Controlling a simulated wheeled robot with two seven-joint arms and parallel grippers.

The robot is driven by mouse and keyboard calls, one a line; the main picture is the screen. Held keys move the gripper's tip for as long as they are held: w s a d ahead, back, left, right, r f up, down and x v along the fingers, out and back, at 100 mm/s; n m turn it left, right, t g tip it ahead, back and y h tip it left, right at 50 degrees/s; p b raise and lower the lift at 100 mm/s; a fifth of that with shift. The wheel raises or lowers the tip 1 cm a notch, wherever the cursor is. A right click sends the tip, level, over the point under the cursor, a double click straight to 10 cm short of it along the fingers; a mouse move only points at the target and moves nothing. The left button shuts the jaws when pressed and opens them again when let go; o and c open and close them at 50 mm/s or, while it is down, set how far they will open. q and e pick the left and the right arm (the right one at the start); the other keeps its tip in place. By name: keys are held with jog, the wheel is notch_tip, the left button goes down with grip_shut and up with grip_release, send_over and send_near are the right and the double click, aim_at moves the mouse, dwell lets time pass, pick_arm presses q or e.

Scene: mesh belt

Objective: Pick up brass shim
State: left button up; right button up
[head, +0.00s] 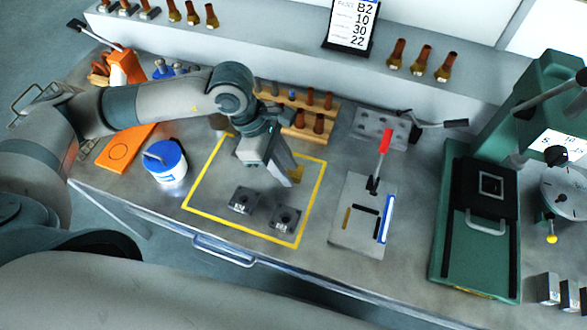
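My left gripper (283,180) reaches down over the yellow-outlined area of the bench. A small brass-coloured piece (297,172), which looks like the brass shim, shows right beside its fingers, inside the outline. The gripper partly hides it, and I cannot tell whether the fingers touch it or how far apart they are. My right gripper is not in view.
Behind the gripper is a wooden rack (312,137) with brown-handled tools. A blue-and-white tub (165,165) stands left of the outline. On the right are a grey fixture plate (350,238), a red-handled clamp (385,142) and a green press (455,262).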

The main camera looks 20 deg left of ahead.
pick_arm(q)
jog(key=shift+x, duration=0.8)
jog(key=shift+c, duration=0.3)
grip_shut()
